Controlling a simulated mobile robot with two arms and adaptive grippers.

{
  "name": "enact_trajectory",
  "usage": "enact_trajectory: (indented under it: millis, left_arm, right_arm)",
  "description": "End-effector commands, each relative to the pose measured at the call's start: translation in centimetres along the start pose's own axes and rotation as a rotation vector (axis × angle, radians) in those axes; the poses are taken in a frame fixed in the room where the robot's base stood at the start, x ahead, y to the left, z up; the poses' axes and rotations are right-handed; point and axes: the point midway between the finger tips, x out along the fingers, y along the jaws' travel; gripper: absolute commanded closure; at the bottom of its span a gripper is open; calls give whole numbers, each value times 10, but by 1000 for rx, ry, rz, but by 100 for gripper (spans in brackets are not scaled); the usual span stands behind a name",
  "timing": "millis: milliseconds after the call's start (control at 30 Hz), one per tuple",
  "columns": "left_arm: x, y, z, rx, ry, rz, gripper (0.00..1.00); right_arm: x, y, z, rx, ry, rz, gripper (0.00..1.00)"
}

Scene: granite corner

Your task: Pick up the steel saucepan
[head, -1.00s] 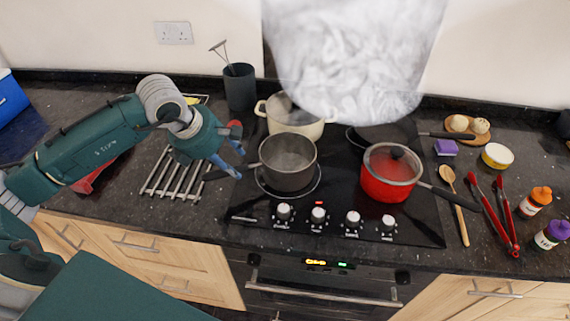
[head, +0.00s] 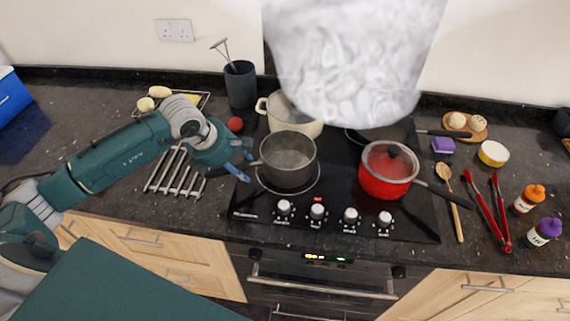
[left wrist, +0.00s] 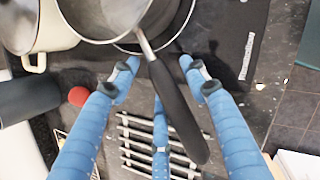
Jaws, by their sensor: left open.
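The steel saucepan (head: 288,162) is a grey pot on the front left ring of the black hob (head: 335,218). Its dark handle points left, toward my left gripper. My left gripper (head: 243,166) has blue fingers and is open at the handle, left of the pot. In the left wrist view, the saucepan (left wrist: 95,18) is at the top. Its black handle (left wrist: 178,115) runs down between the spread fingers of the left gripper (left wrist: 160,76), and none is clearly closed on it. My right gripper is not in view.
A cream pot (head: 289,112) stands close behind the saucepan, and a red pan (head: 384,180) is to its right. A metal rack (head: 175,172) lies under the handle's left side. A tomato (head: 235,124) and a dark utensil pot (head: 240,85) are behind. White steam hides part of the back.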

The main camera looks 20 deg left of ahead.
Motion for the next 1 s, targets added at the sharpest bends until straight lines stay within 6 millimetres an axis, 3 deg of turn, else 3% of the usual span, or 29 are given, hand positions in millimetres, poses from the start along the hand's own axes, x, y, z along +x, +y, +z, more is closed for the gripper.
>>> enact_trajectory:
  millis: [767,833,1000]
  left_arm:
    - [3,-1,-2,0,0,0,55]
    - [3,-1,-2,0,0,0,63]
    - [3,-1,-2,0,0,0,96]
  right_arm:
    - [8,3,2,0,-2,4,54]
    - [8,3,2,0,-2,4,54]
    - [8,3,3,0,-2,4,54]
